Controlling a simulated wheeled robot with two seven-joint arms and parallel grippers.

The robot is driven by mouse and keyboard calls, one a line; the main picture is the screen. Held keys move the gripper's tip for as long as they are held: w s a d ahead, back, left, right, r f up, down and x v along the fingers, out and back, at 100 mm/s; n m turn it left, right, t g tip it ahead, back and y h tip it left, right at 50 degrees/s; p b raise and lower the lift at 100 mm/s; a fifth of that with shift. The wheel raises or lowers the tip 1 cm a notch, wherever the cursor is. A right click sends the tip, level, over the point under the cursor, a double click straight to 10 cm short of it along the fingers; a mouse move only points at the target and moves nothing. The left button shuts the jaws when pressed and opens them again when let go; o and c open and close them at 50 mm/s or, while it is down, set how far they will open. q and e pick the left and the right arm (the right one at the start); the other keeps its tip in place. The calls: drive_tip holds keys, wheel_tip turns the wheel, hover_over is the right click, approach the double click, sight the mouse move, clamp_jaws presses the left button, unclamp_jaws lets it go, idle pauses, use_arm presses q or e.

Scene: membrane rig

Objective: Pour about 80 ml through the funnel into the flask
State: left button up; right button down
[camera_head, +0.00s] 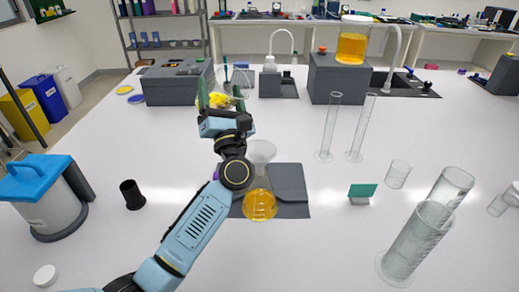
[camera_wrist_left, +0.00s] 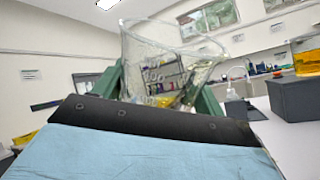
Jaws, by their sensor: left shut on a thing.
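My left gripper (camera_head: 222,98) is shut on a clear glass beaker (camera_wrist_left: 165,62), which stands between its green fingers in the left wrist view. The beaker's wide rim faces up and looks slightly tilted. I cannot tell how much liquid is in it. The clear funnel (camera_head: 261,150) sits over the round flask (camera_head: 260,206), which holds amber liquid. The flask stands on a dark grey base (camera_head: 291,209). My left gripper is beyond and left of the funnel, and my arm hides part of the funnel's left side. My right gripper is not in view.
A grey box (camera_head: 178,84) stands behind my gripper. An amber-filled vessel (camera_head: 353,46) sits on a grey block (camera_head: 336,80). Tall glass cylinders (camera_head: 331,125) and a large one (camera_head: 415,243) stand right. A blue-lidded bin (camera_head: 46,200) is left.

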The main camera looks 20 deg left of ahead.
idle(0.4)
use_arm(q)
drive_tip(key=shift+a+f+n+g+p, duration=0.25)
drive_tip(key=shift+n+g+p, duration=0.45)
drive_tip(key=shift+n+g, duration=0.15)
drive_tip(key=w+a+f+n+g+h+p, duration=0.1)
drive_tip(key=a+f+n+g+p, duration=0.3)
drive_tip(key=f+n+g+p, duration=0.1)
drive_tip(key=shift+w+a+f+n+g+p, duration=0.15)
drive_tip(key=shift+f+n+g+p, duration=0.25)
drive_tip(key=shift+f, duration=0.7)
idle(0.6)
